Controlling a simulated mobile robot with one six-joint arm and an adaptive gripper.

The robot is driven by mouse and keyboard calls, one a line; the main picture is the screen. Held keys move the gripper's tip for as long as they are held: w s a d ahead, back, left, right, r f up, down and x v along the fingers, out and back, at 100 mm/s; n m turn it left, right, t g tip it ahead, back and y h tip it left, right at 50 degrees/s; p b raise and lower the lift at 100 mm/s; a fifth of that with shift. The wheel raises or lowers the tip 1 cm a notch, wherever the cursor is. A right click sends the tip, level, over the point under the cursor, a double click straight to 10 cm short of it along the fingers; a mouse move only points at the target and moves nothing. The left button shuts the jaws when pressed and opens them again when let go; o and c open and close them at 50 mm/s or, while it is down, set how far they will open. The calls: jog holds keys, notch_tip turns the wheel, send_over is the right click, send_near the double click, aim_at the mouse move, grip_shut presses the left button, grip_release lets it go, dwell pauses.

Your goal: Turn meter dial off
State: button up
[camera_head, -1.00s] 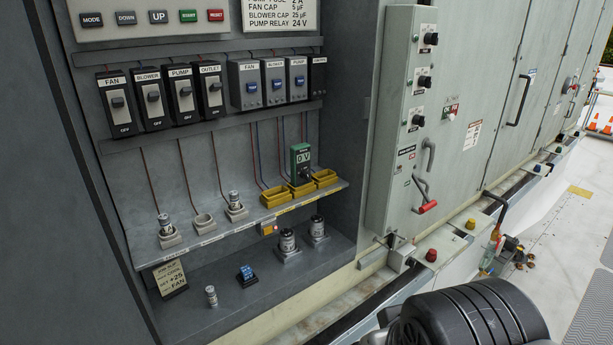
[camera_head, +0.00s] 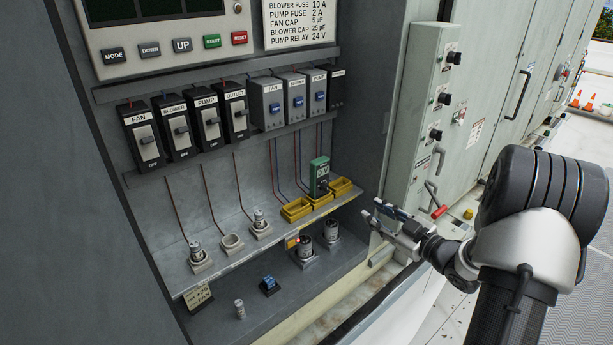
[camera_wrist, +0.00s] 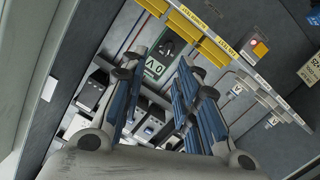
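The green meter (camera_head: 319,176) stands upright at the right of the shelf, in or behind the middle yellow tray. In the wrist view the meter (camera_wrist: 153,68) shows a "0 V" display, with a dark round dial (camera_wrist: 166,47) beside it. My gripper (camera_head: 376,208) is in front of the cabinet's right side, to the right of and lower than the meter, clear of it. In the wrist view my gripper (camera_wrist: 157,80) has its blue-padded fingers apart, with nothing between them; the meter shows beyond the fingertips.
Yellow trays (camera_head: 296,210) line the shelf edge by the meter. Below stand cylindrical capacitors (camera_head: 304,250) and a blue relay (camera_head: 269,286). Breakers (camera_head: 140,136) are mounted above. A grey control box (camera_head: 420,110) with knobs and a red-handled lever (camera_head: 439,212) is to the right.

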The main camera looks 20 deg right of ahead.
aim_at(327, 188)
jog(key=w+a, duration=0.2)
jog(key=w, duration=0.3)
jog(key=w+a+y, duration=0.1)
jog(key=w+a, duration=0.1)
jog(key=w, duration=0.2)
jog(key=w+a+t+y+p, duration=0.1)
jog(key=w+a, duration=0.2)
jog(key=w, duration=0.2)
jog(key=shift+w+a+f, duration=0.1)
jog(key=shift+w+f, duration=0.15)
jog(key=shift+w, duration=0.05)
jog(key=shift+c, duration=0.5)
grip_shut()
